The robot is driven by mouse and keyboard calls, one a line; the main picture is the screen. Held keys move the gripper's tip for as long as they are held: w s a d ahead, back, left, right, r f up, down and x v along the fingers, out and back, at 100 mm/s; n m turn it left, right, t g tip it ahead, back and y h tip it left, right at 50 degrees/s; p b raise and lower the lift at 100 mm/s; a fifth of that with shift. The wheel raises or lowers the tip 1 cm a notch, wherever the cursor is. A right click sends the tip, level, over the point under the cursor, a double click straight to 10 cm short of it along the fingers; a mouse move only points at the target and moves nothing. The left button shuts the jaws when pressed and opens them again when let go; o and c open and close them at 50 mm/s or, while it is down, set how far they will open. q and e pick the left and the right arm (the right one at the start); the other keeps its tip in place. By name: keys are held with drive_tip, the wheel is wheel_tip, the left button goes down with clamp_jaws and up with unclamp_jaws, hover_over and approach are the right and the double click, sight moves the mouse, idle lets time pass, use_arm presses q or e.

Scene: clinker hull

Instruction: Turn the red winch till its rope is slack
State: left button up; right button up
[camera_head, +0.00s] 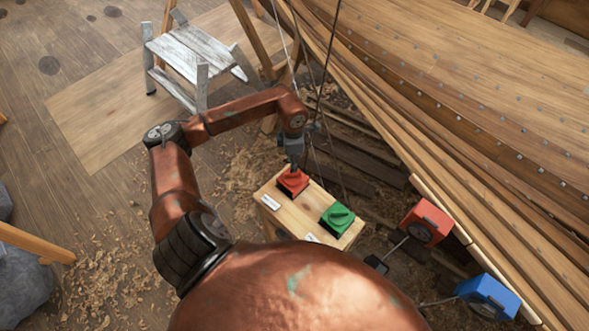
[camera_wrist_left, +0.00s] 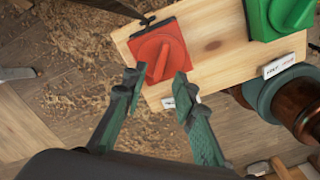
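The red winch (camera_head: 293,182) is a square red block with a raised knob, on a pale wooden board beside a green winch (camera_head: 338,217). It also shows in the wrist view (camera_wrist_left: 172,40). My left gripper (camera_head: 294,165) is right above the red winch. In the wrist view its two fingers (camera_wrist_left: 160,78) stand apart, one on each side of the knob's near end, with gaps that look small; contact is unclear. Thin ropes (camera_head: 327,60) run up past the board; which one belongs to the red winch, and whether it is taut, I cannot tell. My right gripper is out of view.
The wooden board (camera_head: 272,222) carries small white labels. A red box (camera_head: 427,221) and a blue box (camera_head: 488,296) stand to its right, near the planked hull (camera_head: 470,110). A white step stool (camera_head: 188,52) stands at back left. Shavings litter the floor.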

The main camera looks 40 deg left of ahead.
sight(293, 179)
use_arm(q)
wheel_tip(293, 179, down, 6)
drive_tip(key=shift+f+p, duration=0.1)
drive_tip(key=shift+p, duration=0.2)
drive_tip(key=shift+c, duration=0.2)
clamp_jaws()
